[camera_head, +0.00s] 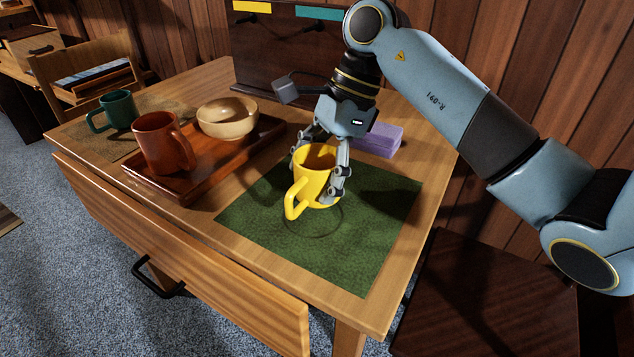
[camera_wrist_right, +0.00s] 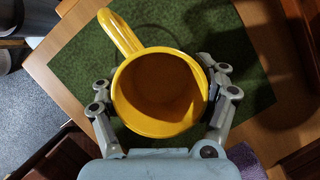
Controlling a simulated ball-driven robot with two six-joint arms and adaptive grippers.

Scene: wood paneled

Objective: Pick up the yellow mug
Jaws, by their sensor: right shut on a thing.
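The yellow mug (camera_head: 315,180) is upright between the fingers of my right gripper (camera_head: 322,172), above the green mat (camera_head: 375,215). My right gripper is shut on the mug's body from both sides, with the handle pointing toward the front left. A ring-shaped mark or shadow shows on the mat just below the mug. In the right wrist view the mug's (camera_wrist_right: 160,93) open, empty-looking inside faces the camera, with a finger on each side. My left gripper is not in view.
A wooden tray (camera_head: 190,185) left of the mat holds a brown-red mug (camera_head: 160,143) and a beige bowl (camera_head: 228,118). A green mug (camera_head: 117,110) stands at the far left. A purple block (camera_head: 379,139) lies behind the mat. An open drawer (camera_head: 185,255) juts out in front.

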